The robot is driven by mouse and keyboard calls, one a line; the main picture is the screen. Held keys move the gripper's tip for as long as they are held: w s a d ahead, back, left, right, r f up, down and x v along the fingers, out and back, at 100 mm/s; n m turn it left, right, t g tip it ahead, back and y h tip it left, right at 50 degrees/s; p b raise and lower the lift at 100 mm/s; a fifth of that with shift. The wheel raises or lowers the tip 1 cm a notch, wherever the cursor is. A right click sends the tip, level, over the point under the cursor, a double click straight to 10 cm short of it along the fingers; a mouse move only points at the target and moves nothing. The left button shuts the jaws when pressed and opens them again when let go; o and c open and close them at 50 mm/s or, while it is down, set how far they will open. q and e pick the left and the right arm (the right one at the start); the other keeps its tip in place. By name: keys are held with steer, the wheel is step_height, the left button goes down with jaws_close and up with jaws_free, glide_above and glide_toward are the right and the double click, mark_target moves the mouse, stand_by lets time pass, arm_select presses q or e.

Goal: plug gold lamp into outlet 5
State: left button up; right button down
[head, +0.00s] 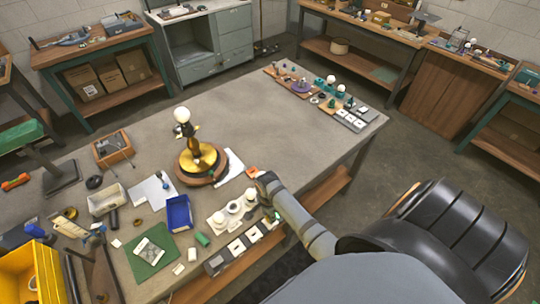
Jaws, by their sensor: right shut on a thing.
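The gold lamp (203,157) stands upright on a round wooden base near the middle of the table, with a white bulb on top. A grey strip of outlets (236,246) lies along the near table edge; its numbers are too small to read. My right gripper (263,185) is low over the table, to the right of the lamp and beyond the strip. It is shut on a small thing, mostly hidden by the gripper. The lamp's cord and plug cannot be made out. My left gripper is not in view.
White round parts (232,209) crowd the space behind the strip. A blue bin (178,213) and a green mat (152,252) lie to the left. A second strip (350,117) and small parts line the far right edge. The table's centre right is clear.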

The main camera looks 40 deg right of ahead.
steer(key=c, duration=1.9)
jaws_free()
jaws_close()
steer(key=shift+f, duration=0.55)
steer(key=shift+s+f, duration=0.1)
steer(key=shift+f, duration=0.45)
steer(key=o, duration=0.8)
jaws_free()
steer(key=shift+r, duration=0.1)
